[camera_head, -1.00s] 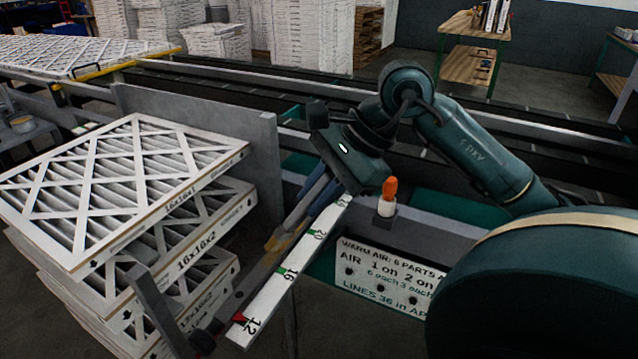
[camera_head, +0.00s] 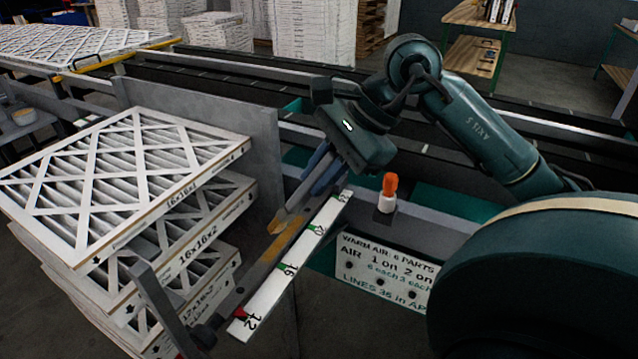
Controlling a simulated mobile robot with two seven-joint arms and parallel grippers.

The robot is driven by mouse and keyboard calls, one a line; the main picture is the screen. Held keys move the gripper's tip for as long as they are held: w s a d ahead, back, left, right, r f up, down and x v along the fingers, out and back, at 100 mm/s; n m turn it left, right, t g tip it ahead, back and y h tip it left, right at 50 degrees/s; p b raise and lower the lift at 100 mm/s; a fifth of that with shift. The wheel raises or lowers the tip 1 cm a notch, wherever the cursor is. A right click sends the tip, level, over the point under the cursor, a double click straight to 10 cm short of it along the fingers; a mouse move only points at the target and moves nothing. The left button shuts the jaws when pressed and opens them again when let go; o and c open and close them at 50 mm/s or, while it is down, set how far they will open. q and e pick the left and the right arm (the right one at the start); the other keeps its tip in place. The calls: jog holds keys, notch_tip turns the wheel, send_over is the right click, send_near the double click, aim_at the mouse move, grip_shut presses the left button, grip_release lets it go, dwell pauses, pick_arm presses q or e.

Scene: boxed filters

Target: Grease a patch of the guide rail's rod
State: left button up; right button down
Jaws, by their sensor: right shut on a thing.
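My right gripper (camera_head: 320,172), with blue fingers, reaches down-left over the guide rail in the head view. It is shut on a slim brush-like tool with a tan tip (camera_head: 283,222); its handle is mostly hidden by the fingers. The tip is at the rail's grey rod (camera_head: 232,300), seemingly touching it. A yellowish-brown patch (camera_head: 262,248) shows on the rod around and below the tip. A white scale strip (camera_head: 268,303) marked 12, 16 and 20 runs alongside the rod. My left gripper is not in view.
A stack of boxed filters (camera_head: 130,185) stands left of the rail, by a grey upright plate (camera_head: 215,125). A white bottle with an orange cap (camera_head: 390,185) stands right of the rail. A printed sign (camera_head: 385,272) hangs below it.

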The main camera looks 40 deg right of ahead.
aim_at(320, 163)
jog(key=shift+s+a+r+p, duration=0.15)
jog(key=shift+r+p, duration=0.1)
jog(key=shift+r, duration=0.25)
jog(key=shift+w+a+r+p, duration=0.1)
jog(key=shift+r+p, duration=0.1)
jog(key=shift+r, duration=0.3)
jog(key=shift+d+r+p, duration=0.15)
jog(key=shift+r+p, duration=0.3)
jog(key=shift+r, duration=0.25)
jog(key=shift+r+p, duration=0.45)
jog(key=shift+r, duration=0.7)
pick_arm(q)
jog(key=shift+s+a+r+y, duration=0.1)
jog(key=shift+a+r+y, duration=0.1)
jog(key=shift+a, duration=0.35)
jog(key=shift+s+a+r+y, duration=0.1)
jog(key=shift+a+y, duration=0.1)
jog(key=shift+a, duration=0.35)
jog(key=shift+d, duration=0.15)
